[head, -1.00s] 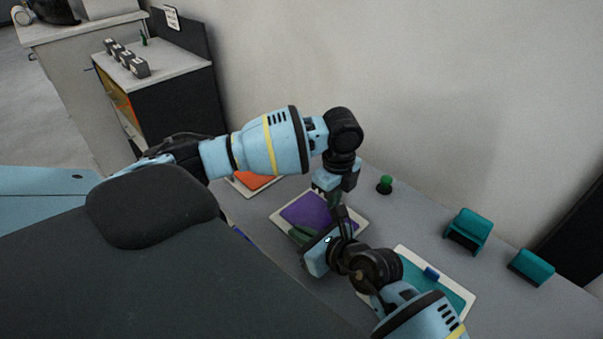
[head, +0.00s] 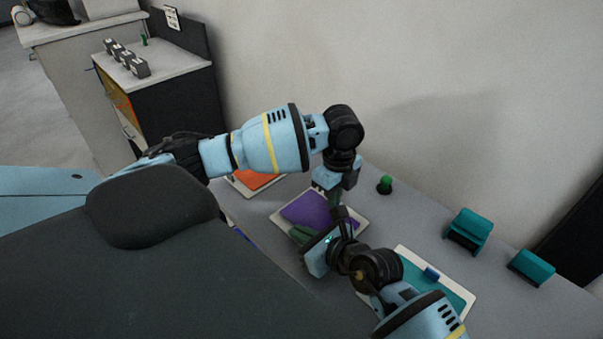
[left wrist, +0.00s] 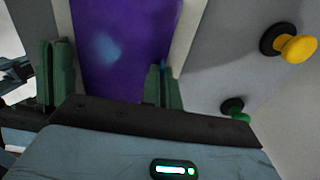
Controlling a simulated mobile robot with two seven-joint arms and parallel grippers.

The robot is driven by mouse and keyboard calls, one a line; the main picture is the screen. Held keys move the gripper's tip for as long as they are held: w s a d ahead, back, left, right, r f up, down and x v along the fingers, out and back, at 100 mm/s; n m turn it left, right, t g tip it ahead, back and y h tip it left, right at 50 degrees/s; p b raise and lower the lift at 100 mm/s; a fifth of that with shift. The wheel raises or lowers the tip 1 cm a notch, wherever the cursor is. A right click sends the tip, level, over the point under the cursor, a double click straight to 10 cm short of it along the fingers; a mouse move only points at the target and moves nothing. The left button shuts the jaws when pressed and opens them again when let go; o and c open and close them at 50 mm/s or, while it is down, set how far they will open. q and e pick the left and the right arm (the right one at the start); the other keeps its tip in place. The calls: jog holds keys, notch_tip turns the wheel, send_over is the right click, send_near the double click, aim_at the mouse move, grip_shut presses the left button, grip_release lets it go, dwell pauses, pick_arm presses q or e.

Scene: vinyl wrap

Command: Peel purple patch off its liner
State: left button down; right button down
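The purple patch (head: 308,208) lies on its pale liner (head: 279,219) on the grey table, partly hidden by my arms. My left gripper (head: 334,197) points down over the patch's right side. In the left wrist view its two green fingers (left wrist: 108,80) stand wide apart, with the purple patch (left wrist: 125,35) and pale liner edges (left wrist: 187,35) seen between and beyond them. Whether the fingers touch the patch is unclear. My right gripper (head: 302,236) is low at the near edge of the patch; its fingertips are largely hidden, so its opening is unclear.
An orange patch (head: 252,180) on a liner lies to the left, and a teal patch (head: 460,298) with a blue piece to the right. A green knob (head: 385,184) stands behind. Two teal blocks (head: 468,229) (head: 531,266) sit at the right. A yellow knob (left wrist: 296,47) shows in the wrist view.

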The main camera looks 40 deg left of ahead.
pick_arm(q)
jog(key=shift+r, duration=0.35)
dwell(0.3)
jog(key=shift+r, duration=2)
pick_arm(e)
jog(key=shift+f, duration=0.15)
pick_arm(q)
jog(key=shift+d+r, duration=0.1)
jog(key=shift+r, duration=1.45)
pick_arm(e)
jog(key=c, duration=1.5)
grip_release()
jog(key=shift+c, duration=0.2)
pick_arm(q)
jog(key=shift+f, duration=0.1)
